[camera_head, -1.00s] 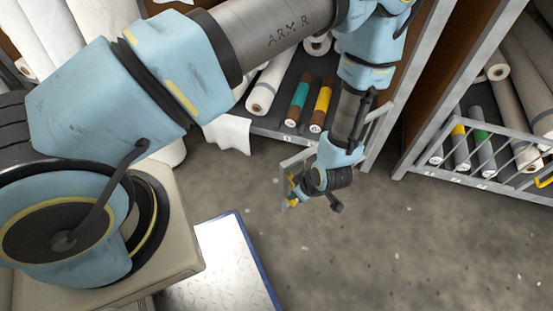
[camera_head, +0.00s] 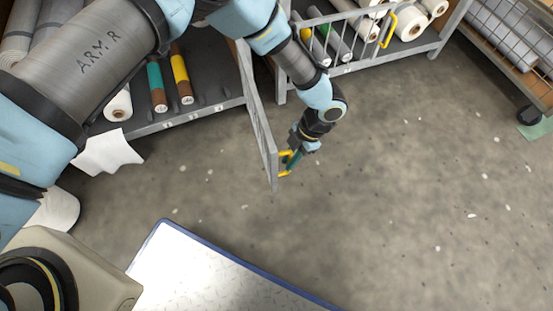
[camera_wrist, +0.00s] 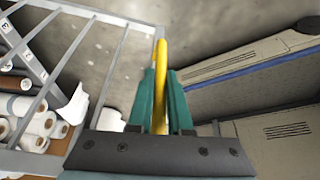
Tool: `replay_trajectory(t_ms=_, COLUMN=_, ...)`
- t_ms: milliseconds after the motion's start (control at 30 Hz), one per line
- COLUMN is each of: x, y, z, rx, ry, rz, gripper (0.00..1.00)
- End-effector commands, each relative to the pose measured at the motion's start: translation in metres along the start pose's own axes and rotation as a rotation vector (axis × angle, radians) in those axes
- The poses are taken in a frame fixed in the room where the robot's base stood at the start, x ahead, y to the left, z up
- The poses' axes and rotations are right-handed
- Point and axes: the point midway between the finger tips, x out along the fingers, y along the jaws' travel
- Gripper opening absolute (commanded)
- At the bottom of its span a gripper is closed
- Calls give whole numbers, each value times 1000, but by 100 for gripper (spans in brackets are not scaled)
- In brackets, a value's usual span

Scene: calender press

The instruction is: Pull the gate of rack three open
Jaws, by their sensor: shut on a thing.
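The gate (camera_head: 260,115) is a grey barred panel that stands swung out from the front of a rack, seen nearly edge-on in the head view. Its yellow handle (camera_head: 286,170) is at the free end. My gripper (camera_head: 291,157) is at this handle, with its green fingers shut on it. In the wrist view the yellow handle (camera_wrist: 160,65) runs between the two green fingers (camera_wrist: 160,100), and the gate's grey bars (camera_wrist: 75,50) lie to the left. The rack number cannot be read with certainty.
The rack behind the gate (camera_head: 205,112) holds rolls with teal and yellow bands. Another rack with a closed barred gate (camera_head: 350,40) is at the upper middle. A blue-edged metal plate (camera_head: 215,275) lies at the front. A wheeled cart (camera_head: 515,50) stands far right. The floor at right is clear.

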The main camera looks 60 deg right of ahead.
Motion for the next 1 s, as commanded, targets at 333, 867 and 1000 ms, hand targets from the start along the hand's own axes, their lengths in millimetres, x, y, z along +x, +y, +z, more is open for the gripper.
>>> replay_trajectory(t_ms=333, x=1, y=-3, z=3, rx=-6, ry=1, rz=-8, gripper=0)
replay_trajectory(t_ms=867, x=0, y=-1, z=3, rx=-7, ry=0, rz=-4, gripper=47)
replay_trajectory(t_ms=1000, x=-3, y=0, z=4, rx=-8, ry=-1, rz=-4, gripper=47)
